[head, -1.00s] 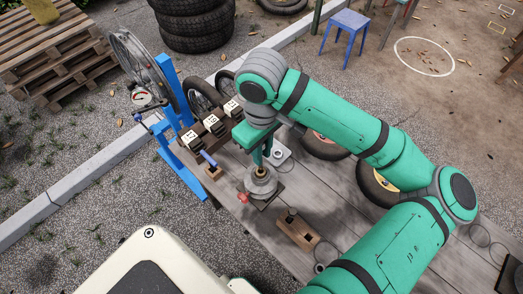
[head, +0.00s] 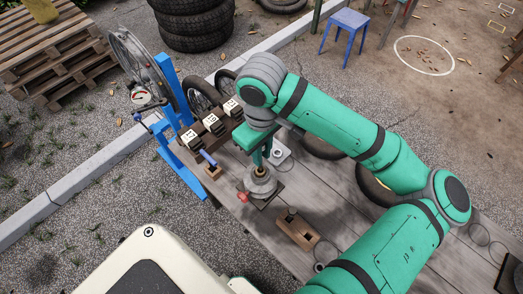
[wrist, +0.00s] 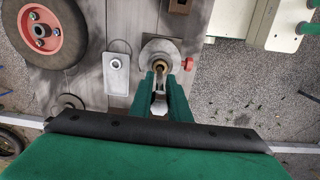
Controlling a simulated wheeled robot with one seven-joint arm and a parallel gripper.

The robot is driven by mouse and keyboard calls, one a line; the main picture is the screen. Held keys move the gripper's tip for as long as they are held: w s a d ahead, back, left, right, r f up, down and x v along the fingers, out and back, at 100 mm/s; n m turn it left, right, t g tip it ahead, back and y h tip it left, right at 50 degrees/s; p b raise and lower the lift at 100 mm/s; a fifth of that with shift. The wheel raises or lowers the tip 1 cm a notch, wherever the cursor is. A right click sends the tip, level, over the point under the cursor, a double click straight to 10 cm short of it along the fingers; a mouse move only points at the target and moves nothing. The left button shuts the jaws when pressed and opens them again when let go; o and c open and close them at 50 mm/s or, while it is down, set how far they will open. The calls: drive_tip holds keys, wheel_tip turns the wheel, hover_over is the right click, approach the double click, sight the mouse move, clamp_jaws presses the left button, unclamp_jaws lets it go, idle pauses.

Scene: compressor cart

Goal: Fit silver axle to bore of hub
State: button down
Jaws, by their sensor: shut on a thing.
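The hub (head: 262,187) is a grey, round, stepped piece on a dark plate on the grey plank top, with a red knob at its side. In the wrist view the hub (wrist: 150,50) lies just beyond the fingertips, with a brass-coloured ring around its bore (wrist: 159,66). My gripper (head: 261,160) points down right over the hub. In the wrist view my gripper (wrist: 160,80) is shut on the silver axle (wrist: 159,103), which shows as a bright piece between the green fingers. The axle's lower end is hidden, so I cannot tell whether it is inside the bore.
A wooden block (head: 296,229) stands in front. Number-tagged pieces (head: 212,122), a blue-handled tool (head: 208,158) and a blue wheel stand (head: 180,170) are to the left. A red-centred wheel (wrist: 45,35) lies nearby.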

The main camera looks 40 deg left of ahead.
drive_tip(key=shift+f, duration=3.3)
drive_tip(key=c, duration=1.2)
unclamp_jaws()
drive_tip(key=shift+r, duration=0.1)
drive_tip(key=shift+r, duration=3.4)
wheel_tip(320, 180, up, 11)
hover_over(262, 170)
drive_tip(key=shift+a+f, duration=0.1)
